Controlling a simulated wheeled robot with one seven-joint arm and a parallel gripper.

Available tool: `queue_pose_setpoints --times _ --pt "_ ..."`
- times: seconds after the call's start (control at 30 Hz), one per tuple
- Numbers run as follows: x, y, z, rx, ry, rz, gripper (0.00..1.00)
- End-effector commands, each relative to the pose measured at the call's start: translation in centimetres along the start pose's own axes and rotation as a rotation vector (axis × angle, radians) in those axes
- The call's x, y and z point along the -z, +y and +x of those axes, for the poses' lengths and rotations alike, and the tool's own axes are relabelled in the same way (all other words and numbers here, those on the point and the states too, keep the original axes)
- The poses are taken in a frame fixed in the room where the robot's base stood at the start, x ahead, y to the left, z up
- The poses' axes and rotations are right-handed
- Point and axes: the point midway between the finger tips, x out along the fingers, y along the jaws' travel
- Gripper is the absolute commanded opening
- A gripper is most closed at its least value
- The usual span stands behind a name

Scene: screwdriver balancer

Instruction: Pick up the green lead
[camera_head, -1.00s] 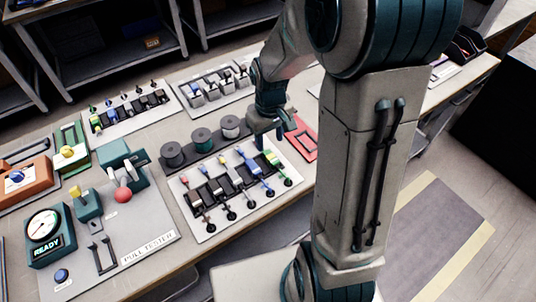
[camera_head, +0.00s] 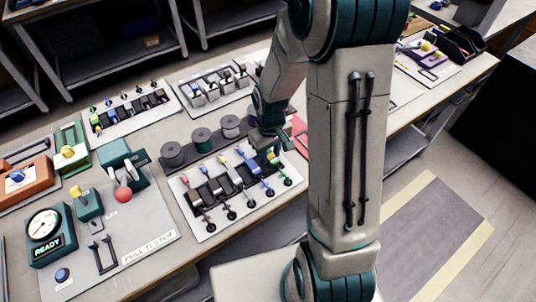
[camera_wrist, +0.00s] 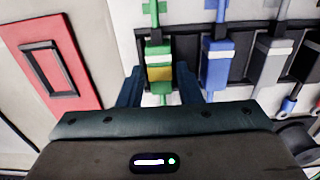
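The green lead (camera_wrist: 159,55) has a green body with white and yellow bands. It lies in the end slot of a white rack board (camera_head: 208,233), and its green end also shows in the head view (camera_head: 276,160). My gripper (camera_wrist: 160,86) is open, with one finger on each side of the green lead in the wrist view. Small gaps seem to show between the fingers and the lead. In the head view my gripper (camera_head: 270,147) is low over the right end of the rack. The fingertips' contact and exact depth are hard to tell.
A blue lead (camera_wrist: 216,65) lies close beside the right finger, with grey leads beyond it. A red-framed panel (camera_wrist: 45,65) lies to the left in the wrist view. Dark spools (camera_head: 202,140) stand behind the rack. A pull tester (camera_head: 140,240) stands at the left.

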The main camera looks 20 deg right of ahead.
Motion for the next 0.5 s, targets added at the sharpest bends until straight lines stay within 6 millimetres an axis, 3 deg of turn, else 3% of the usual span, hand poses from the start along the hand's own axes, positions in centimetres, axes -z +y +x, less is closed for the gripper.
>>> queue_pose_setpoints --times 0.03,0.1,0.5 --pt "0.01 0.01 -0.01 0.0 0.0 0.0 0.17" --pt "0.01 0.01 -0.02 0.0 0.0 0.0 0.01" --pt "0.05 0.03 -0.35 0.0 0.002 0.001 0.01"
